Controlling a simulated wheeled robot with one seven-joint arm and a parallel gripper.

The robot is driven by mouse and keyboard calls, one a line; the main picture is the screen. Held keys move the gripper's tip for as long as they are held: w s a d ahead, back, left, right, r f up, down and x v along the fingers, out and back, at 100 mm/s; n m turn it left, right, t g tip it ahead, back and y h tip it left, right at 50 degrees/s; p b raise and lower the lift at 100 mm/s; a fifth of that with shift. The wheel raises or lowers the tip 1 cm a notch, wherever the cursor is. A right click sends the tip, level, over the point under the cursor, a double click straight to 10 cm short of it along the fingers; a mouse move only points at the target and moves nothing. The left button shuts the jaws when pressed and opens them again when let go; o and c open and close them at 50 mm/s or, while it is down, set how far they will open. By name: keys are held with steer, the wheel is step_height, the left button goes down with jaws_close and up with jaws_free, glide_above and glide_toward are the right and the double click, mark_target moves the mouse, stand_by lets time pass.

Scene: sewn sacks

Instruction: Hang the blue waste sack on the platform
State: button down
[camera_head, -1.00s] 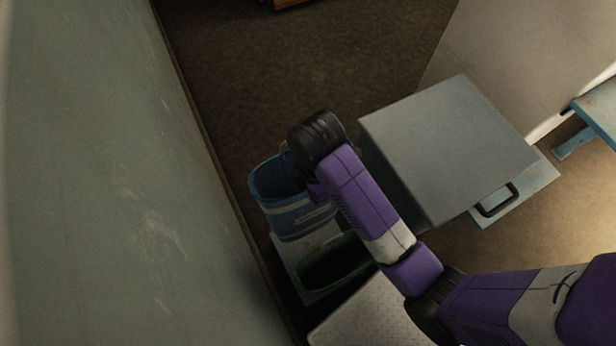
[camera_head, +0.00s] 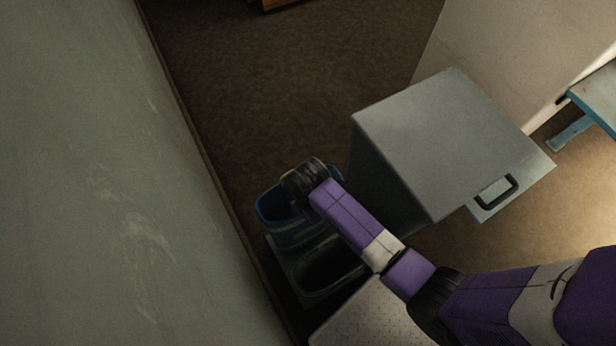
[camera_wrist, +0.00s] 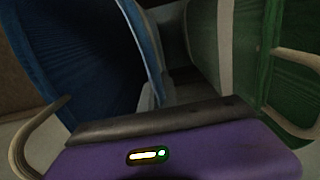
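The blue waste sack (camera_head: 283,228) stands open-topped by the wall at lower left in the head view. It fills the left of the wrist view (camera_wrist: 75,55), with a beige handle loop (camera_wrist: 38,130) at lower left. My gripper (camera_head: 306,178) is over the blue sack's rim, pointing down. In the wrist view my purple gripper body (camera_wrist: 170,150) lies between the blue and green sacks. Its fingertips are hidden, so I cannot tell whether it grips a handle. A pale low platform (camera_head: 283,262) shows under and beside the sacks.
A green sack (camera_head: 322,287) stands right beside the blue one and shows at right in the wrist view (camera_wrist: 280,60). The wall (camera_head: 90,190) is close on the left.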

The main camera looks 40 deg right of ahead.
steer(key=shift+f, duration=0.45)
steer(key=shift+f, duration=0.15)
steer(key=c, duration=1.6)
jaws_free()
steer(key=shift+f+b, duration=0.25)
steer(key=shift+b, duration=0.35)
step_height(320, 180, up, 8)
steer(key=shift+s+a+r+p, duration=0.1)
steer(key=shift+p, duration=0.7)
steer(key=shift+r, duration=0.1)
